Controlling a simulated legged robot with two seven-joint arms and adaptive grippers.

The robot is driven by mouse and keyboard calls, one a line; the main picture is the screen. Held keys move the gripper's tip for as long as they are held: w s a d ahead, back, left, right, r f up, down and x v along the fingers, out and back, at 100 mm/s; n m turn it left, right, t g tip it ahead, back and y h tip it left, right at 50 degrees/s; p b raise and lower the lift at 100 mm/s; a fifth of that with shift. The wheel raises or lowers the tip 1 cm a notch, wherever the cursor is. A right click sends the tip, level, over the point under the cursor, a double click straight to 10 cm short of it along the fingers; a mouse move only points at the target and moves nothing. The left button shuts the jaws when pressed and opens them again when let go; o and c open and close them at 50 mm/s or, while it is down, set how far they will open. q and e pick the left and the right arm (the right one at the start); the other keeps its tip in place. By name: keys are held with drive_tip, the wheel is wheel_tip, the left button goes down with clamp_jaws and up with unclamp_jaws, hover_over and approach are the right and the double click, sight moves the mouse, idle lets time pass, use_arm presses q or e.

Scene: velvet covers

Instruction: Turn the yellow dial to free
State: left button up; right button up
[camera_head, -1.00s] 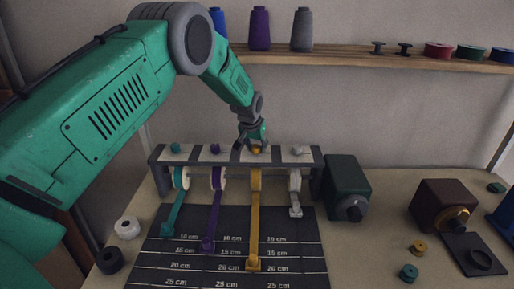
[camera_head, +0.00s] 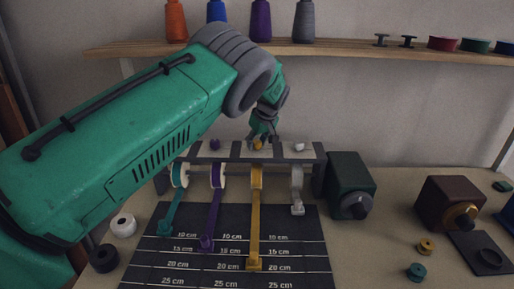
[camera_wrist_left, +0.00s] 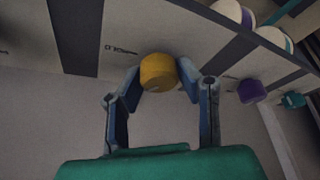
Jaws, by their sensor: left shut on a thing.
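The yellow dial (camera_head: 257,144) sits on top of the ribbon rack (camera_head: 320,152), above the yellow ribbon (camera_head: 254,220). My left gripper (camera_head: 263,137) is over it, shut on it. In the left wrist view the yellow dial (camera_wrist_left: 158,72) lies between the two fingertips of my left gripper (camera_wrist_left: 160,82). Small dark marks lie on the panel beside the dial, too small to read. The yellow ribbon hangs down to about the 20 cm line of the black measuring mat (camera_head: 320,225). My right gripper is not in view.
A purple dial (camera_head: 215,145) and a white dial (camera_head: 298,147) stand either side. A teal dial (camera_wrist_left: 292,100) shows in the left wrist view. A green box (camera_head: 349,180) stands right of the rack. A shelf (camera_head: 350,50) with spools runs behind.

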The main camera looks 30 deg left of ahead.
use_arm(q)
drive_tip(key=n+g+b, duration=0.1)
drive_tip(key=n, duration=0.1)
drive_tip(key=n+b, duration=0.1)
drive_tip(key=n, duration=0.2)
drive_tip(key=shift+d+g+b, duration=0.1)
drive_tip(key=shift+g+b, duration=0.2)
drive_tip(key=shift+g, duration=0.1)
drive_tip(key=shift+w+n, duration=0.1)
drive_tip(key=shift+n, duration=0.4)
drive_tip(key=shift+r+n+g+b, duration=0.15)
drive_tip(key=shift+n+g+b, duration=0.15)
drive_tip(key=shift+b, duration=0.05)
drive_tip(key=o, duration=1.1)
drive_tip(key=shift+w, duration=0.1)
drive_tip(key=shift+o, duration=0.2)
drive_tip(key=shift+w, duration=0.1)
